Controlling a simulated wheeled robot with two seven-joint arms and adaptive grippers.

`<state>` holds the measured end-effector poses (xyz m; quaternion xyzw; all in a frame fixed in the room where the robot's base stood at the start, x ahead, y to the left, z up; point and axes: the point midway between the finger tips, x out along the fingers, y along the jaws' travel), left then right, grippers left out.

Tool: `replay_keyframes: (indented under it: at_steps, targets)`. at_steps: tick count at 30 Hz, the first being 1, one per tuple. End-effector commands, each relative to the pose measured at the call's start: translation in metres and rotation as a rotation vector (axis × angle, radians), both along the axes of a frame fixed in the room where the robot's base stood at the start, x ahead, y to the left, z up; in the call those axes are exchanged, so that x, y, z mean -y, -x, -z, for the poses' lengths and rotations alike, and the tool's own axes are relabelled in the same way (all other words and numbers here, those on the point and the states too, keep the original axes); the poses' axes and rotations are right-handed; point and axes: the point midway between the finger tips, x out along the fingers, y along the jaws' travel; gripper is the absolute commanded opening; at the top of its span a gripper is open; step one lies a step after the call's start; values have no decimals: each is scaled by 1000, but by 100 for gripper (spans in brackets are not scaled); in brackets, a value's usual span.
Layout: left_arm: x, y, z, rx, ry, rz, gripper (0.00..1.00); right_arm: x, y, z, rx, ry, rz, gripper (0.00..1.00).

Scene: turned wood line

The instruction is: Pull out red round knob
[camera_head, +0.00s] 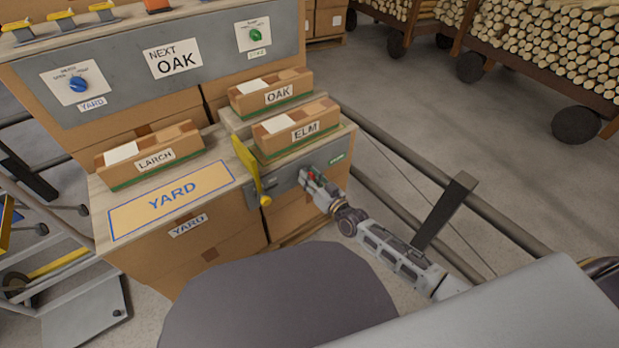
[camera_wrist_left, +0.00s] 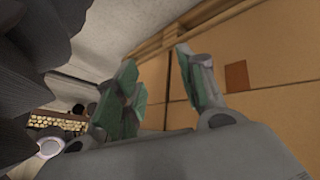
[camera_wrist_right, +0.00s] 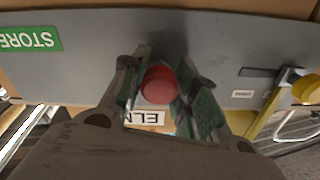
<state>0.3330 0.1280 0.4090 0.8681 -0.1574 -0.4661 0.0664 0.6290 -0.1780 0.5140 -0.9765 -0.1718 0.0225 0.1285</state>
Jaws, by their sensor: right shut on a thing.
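The red round knob (camera_wrist_right: 160,85) sits on the grey panel on the front of the bench, and shows small and red in the head view (camera_head: 311,175). My right gripper (camera_wrist_right: 168,95) has its two green-padded fingers on either side of the knob and is shut on it; in the head view the right gripper (camera_head: 312,180) reaches the panel from the lower right. My left gripper (camera_wrist_left: 158,95) shows only in its own wrist view, its fingers apart with nothing between them, in front of brown boxes. Whether the knob stands out from the panel is hard to tell.
A yellow lever (camera_head: 250,170) stands on the panel left of the right gripper. A green STORE label (camera_wrist_right: 30,38) is on the panel. Trays marked OAK (camera_head: 272,95), ELM (camera_head: 297,128) and LARCH (camera_head: 150,158) lie above. Open floor and rails lie to the right.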

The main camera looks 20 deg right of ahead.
Motion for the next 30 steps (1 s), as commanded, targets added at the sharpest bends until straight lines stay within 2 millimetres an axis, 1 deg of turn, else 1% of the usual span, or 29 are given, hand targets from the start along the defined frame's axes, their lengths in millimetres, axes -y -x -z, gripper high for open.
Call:
replay_keyframes:
  at_steps: [5,8,13,17,25,26,30]
  targets:
    - [-2,7,-6,-31,-18,10,40,4,10,0,-4,2,1,0]
    - [-4,6,-22,-37,-37,27,40,7,17,0,-3,2,1,0]
    - [-7,5,-34,-55,-57,34,40,10,28,0,-3,2,0,0]
    - [-8,6,-37,-62,-64,37,40,12,31,0,-2,1,0,0]
    - [-8,5,-37,-62,-65,36,40,11,32,2,-3,1,-1,0]
    - [-8,5,-37,-63,-65,35,40,11,33,2,-3,1,-1,31]
    - [-8,5,-37,-63,-65,35,40,11,32,2,-3,1,-1,49]
